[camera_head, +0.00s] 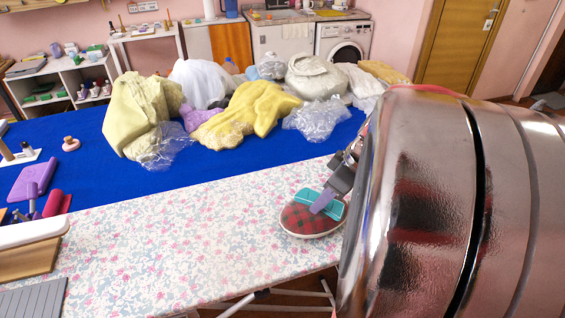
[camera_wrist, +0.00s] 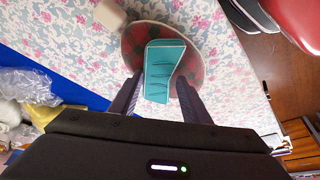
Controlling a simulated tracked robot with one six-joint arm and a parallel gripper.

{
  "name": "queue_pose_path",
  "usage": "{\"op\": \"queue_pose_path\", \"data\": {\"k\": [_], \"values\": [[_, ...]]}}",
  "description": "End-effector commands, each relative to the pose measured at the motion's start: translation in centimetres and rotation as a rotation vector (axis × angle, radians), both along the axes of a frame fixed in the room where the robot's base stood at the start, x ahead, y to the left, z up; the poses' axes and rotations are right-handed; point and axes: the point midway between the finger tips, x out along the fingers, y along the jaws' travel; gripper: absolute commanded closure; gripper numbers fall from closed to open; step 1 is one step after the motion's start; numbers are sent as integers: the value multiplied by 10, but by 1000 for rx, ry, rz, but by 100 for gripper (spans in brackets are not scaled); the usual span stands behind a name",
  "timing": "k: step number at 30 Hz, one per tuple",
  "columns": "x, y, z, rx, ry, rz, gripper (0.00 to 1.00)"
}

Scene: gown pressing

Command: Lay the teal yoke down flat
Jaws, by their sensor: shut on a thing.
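The teal yoke (camera_head: 333,207) is a small teal piece over the red plaid pressing cushion (camera_head: 303,222), which lies on the floral ironing board (camera_head: 180,235). In the wrist view the yoke (camera_wrist: 163,68) stands between my fingers, with dark wavy lines on its face and a bend along its upper edge. My gripper (camera_wrist: 158,93) is shut on the yoke, one dark finger on each side. In the head view my gripper (camera_head: 322,203) is at the yoke, above the cushion. I cannot tell whether the yoke touches the cushion.
A blue table (camera_head: 235,152) behind the board holds heaped yellow cloth (camera_head: 258,108) and clear plastic (camera_head: 314,120). A cream block (camera_wrist: 109,14) is beside the cushion. Tools and a grey ribbed panel (camera_head: 32,299) are at the left. The board's middle is clear. A shiny metal body fills the right.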

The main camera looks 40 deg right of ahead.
Motion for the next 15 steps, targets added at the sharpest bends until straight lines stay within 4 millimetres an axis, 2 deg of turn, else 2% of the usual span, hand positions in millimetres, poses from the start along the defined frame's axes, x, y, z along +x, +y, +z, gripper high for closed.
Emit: {"op": "queue_pose_path", "data": {"k": [4, 5, 12, 15], "values": [[0, 0, 0, 0, 0, 0, 79], [0, 0, 0, 0, 0, 0, 56], [0, 0, 0, 0, 0, 0, 40], [0, 0, 0, 0, 0, 0, 35]]}}
